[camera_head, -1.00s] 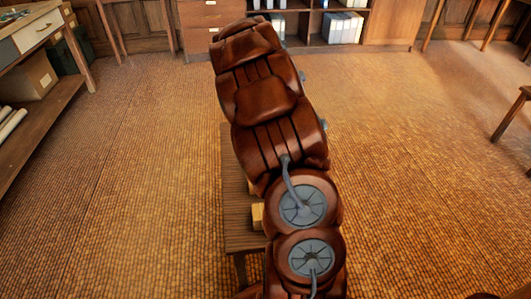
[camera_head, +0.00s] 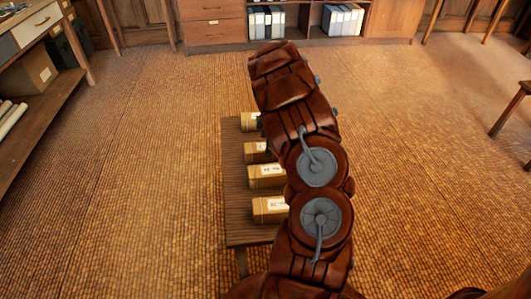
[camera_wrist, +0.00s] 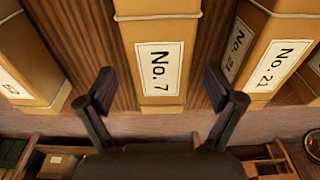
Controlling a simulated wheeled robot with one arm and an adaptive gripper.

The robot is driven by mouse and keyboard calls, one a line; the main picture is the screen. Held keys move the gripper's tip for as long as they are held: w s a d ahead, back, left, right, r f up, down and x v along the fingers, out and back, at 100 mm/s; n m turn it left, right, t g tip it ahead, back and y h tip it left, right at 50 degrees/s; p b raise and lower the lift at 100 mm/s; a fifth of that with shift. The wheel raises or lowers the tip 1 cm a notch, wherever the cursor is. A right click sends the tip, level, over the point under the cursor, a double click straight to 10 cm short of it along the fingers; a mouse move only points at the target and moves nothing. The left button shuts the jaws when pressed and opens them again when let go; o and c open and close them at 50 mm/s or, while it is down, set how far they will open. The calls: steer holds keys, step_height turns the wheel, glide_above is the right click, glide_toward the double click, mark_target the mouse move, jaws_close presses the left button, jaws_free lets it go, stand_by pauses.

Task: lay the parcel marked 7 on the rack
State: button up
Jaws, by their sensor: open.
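In the wrist view the parcel marked No. 7 (camera_wrist: 158,32) is a tan box with a white label, at the top centre. My gripper (camera_wrist: 160,88) is open, with one dark finger on each side of the parcel's labelled end. Gaps show between the fingers and the parcel, and I cannot tell how far above it they are. It lies on a slatted wooden surface. In the head view my arm hides the gripper, and I cannot pick out parcel 7 among the boxes on the low slatted bench (camera_head: 235,190). I cannot tell whether this bench is the rack.
Parcel No. 21 (camera_wrist: 275,50) stands close to the right in the wrist view, and another labelled parcel (camera_wrist: 25,70) to the left. Several boxes (camera_head: 267,175) line the bench. A worktable (camera_head: 45,75) is at left, a cabinet (camera_head: 213,30) behind. Open floor lies right.

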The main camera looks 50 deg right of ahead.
step_height(320, 180, down, 4)
steer(key=shift+w+a, duration=0.15)
steer(key=shift+r, duration=0.1)
jaws_close()
stand_by(0.8)
